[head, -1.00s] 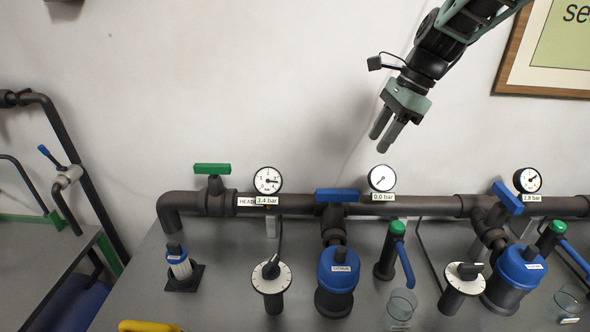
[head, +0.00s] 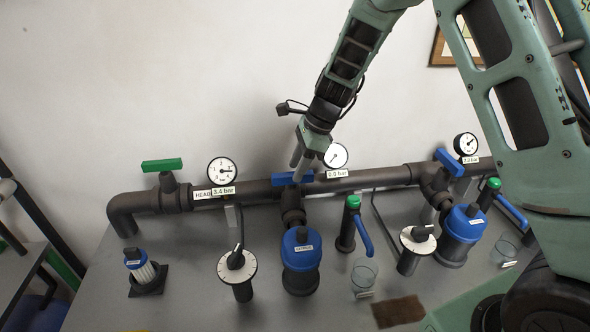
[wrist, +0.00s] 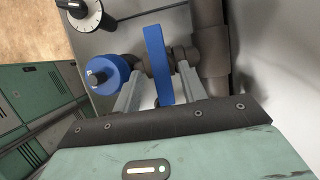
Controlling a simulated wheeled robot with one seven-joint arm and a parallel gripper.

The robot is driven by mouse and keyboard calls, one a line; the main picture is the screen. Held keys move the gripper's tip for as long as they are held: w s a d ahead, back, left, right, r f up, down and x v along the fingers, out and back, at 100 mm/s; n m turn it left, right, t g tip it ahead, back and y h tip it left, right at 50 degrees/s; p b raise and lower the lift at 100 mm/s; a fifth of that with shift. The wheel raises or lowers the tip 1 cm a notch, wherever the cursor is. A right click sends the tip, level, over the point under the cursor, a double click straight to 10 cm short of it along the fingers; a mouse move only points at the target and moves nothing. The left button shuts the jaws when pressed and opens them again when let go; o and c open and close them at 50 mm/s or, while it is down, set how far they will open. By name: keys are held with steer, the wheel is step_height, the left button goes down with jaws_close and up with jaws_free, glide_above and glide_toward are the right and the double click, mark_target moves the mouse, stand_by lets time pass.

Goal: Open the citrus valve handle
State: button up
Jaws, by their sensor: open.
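The citrus valve handle (head: 287,179) is a blue bar on a branch below the main pipe. It lies along the main pipe, crosswise to its branch. Below it stands the blue-capped filter labelled CITRUS (head: 301,250). My gripper (head: 298,172) points down at the handle. In the wrist view the blue handle (wrist: 157,50) stands between the two spread fingers of my gripper (wrist: 158,82), with a gap visible on either side. The blue filter cap (wrist: 107,75) shows left of the fingers. Whether the fingertips reach past the handle is hard to tell.
A gauge (head: 335,156) marked 0.0 bar sits just right of the fingers. A green handle (head: 162,165) is at the left, another blue handle (head: 448,160) at the right. Dials (head: 237,267), a green-topped tap (head: 352,205) and a glass (head: 363,273) stand in front.

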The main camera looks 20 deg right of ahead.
steer(key=shift+x, duration=1.05)
jaws_close()
